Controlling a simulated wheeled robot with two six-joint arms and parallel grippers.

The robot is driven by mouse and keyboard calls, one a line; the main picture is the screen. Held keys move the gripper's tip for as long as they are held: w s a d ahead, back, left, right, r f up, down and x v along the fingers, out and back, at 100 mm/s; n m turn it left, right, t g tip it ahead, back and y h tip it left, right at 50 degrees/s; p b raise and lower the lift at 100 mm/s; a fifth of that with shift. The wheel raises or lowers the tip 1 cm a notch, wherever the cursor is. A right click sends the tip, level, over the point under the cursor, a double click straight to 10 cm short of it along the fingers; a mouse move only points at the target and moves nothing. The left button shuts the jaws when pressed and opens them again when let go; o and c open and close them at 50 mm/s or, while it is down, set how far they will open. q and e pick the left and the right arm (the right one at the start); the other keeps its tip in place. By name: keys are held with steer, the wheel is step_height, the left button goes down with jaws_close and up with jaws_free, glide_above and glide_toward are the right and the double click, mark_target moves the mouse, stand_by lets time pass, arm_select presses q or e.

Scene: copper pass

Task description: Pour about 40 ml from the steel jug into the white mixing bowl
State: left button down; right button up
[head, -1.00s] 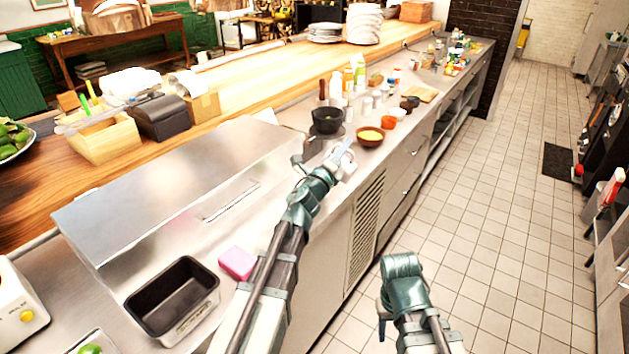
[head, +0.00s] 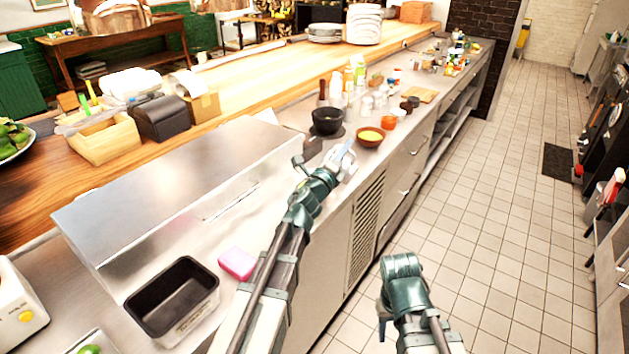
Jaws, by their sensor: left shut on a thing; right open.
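My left gripper (head: 326,167) is shut on a slim, pale, shiny thing (head: 344,150) above the steel counter's front edge. The gripper hides most of that thing, and I cannot tell whether it is the steel jug. I cannot make out a steel jug elsewhere. A small white bowl (head: 398,113) stands farther along the counter; I cannot tell whether it is the white mixing bowl. My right gripper (head: 398,288) is open and empty over the floor in front of the counter. Its fingertips are hard to see.
A brown bowl with yellow contents (head: 370,137) and a black bowl (head: 327,120) stand just beyond my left gripper. Several bottles and jars crowd the counter behind them. A pink sponge (head: 238,263) and a dark pan (head: 172,299) lie nearer. The tiled aisle (head: 480,230) is clear.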

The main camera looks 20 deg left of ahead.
mark_target(356, 168)
arm_select(q)
steer(key=d+m, duration=0.1)
steer(key=r+m+h+p, duration=0.1)
steer(key=m, duration=0.1)
steer(key=shift+s+d, duration=0.2)
steer(key=shift+d, duration=0.2)
steer(key=shift+s+d+f+m+g+b, duration=0.1)
steer(key=shift+d+f+m+g+b, duration=0.05)
steer(key=shift+f+m+b, duration=0.35)
steer(key=shift+d+f+m+g+b, duration=0.15)
steer(key=shift+f+m+b, duration=0.25)
steer(key=shift+f+b, duration=0.1)
steer(key=shift+r+m, duration=0.15)
steer(key=shift+m, duration=0.15)
steer(key=shift+d+m+h+p, duration=0.15)
steer(key=shift+m+h+p, duration=0.15)
steer(key=shift+m+p, duration=0.15)
steer(key=shift+s+d+m, duration=0.1)
steer(key=shift+d+m, duration=0.1)
steer(key=shift+m, duration=0.35)
steer(key=shift+d+f+m+g, duration=0.2)
steer(key=shift+f+m+g, duration=0.1)
steer(key=shift+g, duration=0.1)
steer(key=shift+d, duration=0.1)
